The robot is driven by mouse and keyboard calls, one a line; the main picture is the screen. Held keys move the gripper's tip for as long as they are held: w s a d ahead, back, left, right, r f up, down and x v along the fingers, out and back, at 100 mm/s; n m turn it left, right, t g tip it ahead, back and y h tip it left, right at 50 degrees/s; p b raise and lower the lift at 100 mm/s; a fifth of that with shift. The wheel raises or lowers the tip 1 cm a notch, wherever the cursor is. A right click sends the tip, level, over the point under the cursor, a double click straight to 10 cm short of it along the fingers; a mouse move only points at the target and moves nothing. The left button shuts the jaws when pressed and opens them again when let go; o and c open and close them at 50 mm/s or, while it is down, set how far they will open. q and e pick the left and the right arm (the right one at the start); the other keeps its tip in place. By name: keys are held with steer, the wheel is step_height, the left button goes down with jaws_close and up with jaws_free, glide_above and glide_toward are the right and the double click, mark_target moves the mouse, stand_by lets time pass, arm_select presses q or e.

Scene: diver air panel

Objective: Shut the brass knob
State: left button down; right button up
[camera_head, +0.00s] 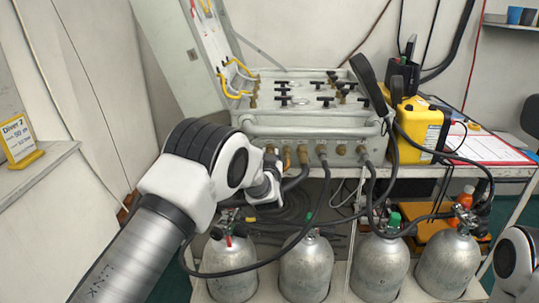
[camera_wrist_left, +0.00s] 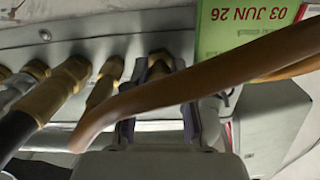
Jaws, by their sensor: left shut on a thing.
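The grey air panel (camera_head: 310,125) stands open on the bench, with a row of brass fittings (camera_head: 322,150) along its front face. My left gripper (camera_head: 270,180) reaches up to the left end of that row from the front. In the left wrist view the fingers (camera_wrist_left: 164,72) are on both sides of a brass knob (camera_wrist_left: 159,57) on the panel's front and are shut on it. A brown hose (camera_wrist_left: 190,88) crosses in front of the fingers and hides part of them and the knob. The knob's turn position cannot be told. My right gripper is out of view.
Brass hose fittings (camera_wrist_left: 68,76) crowd one side of the knob. A green date tag (camera_wrist_left: 240,30) is on the other. Black hoses (camera_head: 325,195) loop below the panel to several grey cylinders (camera_head: 380,262). A yellow case (camera_head: 420,125) stands right of the panel.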

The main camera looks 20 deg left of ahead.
arm_select(q)
steer(key=shift+m, duration=0.4)
steer(key=c, duration=0.9)
jaws_free()
steer(key=shift+c, duration=0.2)
